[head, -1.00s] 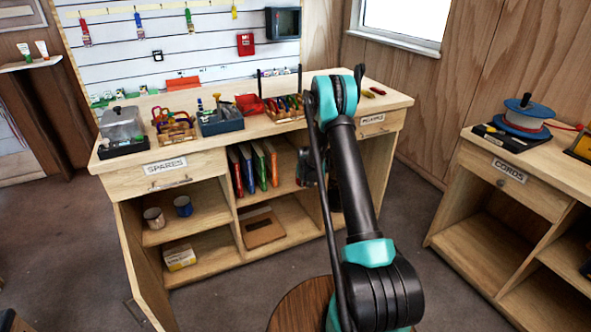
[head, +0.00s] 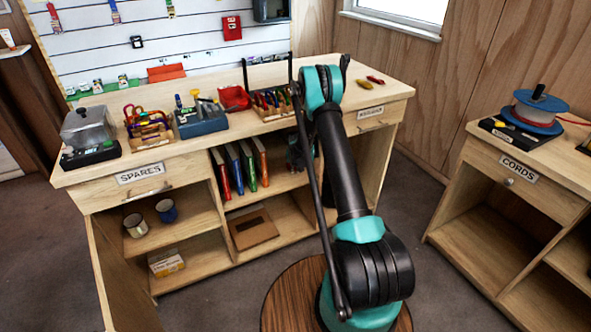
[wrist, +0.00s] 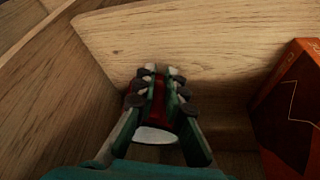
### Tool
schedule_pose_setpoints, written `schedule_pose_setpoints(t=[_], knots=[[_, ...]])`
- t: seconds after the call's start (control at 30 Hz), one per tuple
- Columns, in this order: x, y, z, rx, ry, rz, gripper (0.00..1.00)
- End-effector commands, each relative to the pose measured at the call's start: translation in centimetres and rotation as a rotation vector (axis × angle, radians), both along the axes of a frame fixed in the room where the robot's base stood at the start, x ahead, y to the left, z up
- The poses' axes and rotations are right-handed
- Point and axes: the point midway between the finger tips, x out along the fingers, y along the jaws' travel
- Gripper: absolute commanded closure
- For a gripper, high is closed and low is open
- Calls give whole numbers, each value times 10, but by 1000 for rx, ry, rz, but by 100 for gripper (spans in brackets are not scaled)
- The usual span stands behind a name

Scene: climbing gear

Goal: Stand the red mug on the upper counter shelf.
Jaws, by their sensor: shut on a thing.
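The red mug (wrist: 158,100) shows as a dark red body between the fingers of my gripper (wrist: 161,76) in the wrist view. A pale oval at its near end looks like its mouth. My gripper is shut on it, inside a wooden bay of the counter. In the head view my gripper (head: 299,152) is at the front of the upper shelf opening, mostly hidden behind my arm. The mug cannot be seen there. The upper counter shelf (head: 262,195) lies under the worktop. Whether the mug touches the shelf cannot be told.
Several upright books (head: 240,168) stand on the shelf left of my gripper; an orange one (wrist: 290,105) is close at right in the wrist view. Two mugs (head: 136,225) stand in the left bay. A brown box (head: 253,229) lies below.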

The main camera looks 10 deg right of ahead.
Motion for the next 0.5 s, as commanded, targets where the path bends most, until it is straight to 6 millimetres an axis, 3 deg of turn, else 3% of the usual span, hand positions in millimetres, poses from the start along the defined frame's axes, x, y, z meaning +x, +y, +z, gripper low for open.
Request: schedule_pose_setpoints(t=[0.37, 0.4, 0.5], knots=[[-1, 0, -7, 0, 0, 0, 100], [-1, 0, -8, 0, 0, 0, 88], [-1, 0, -7, 0, 0, 0, 76]])
